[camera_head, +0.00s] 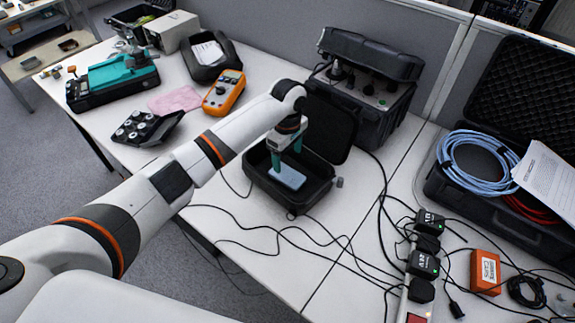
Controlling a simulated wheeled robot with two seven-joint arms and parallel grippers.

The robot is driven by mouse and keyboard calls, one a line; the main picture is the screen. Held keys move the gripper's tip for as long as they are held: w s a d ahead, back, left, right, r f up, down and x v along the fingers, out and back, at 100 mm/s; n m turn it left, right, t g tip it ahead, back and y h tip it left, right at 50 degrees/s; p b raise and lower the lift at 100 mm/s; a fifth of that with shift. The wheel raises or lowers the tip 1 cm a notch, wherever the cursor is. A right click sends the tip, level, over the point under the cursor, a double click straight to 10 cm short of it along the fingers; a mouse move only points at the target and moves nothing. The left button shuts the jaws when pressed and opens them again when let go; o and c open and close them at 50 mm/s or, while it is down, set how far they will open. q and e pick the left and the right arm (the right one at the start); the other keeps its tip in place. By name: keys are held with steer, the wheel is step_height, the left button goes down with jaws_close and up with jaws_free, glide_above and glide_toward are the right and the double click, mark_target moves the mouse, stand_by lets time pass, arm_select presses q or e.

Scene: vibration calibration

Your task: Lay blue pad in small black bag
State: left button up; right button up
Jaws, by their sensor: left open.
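The blue pad (288,177) is a light blue slab lying inside the small black bag (265,185). The bag stands open on the white table, its lid (331,128) raised at the back right. My left gripper (286,160) reaches down over the bag with green fingers. It is open, its fingertips close to the far end of the pad. I cannot tell whether they touch it. Part of the bag's inside is hidden by the fingers. My right gripper is not in view.
A black equipment case (365,95) stands behind the bag. An orange multimeter (224,92), a pink cloth (175,100) and a black tray (145,128) lie to the left. Cables (320,245) run across the table in front. A power strip (415,285) and an orange box (485,272) are at the right.

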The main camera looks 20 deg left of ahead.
arm_select(q)
steer(key=shift+r, duration=2.35)
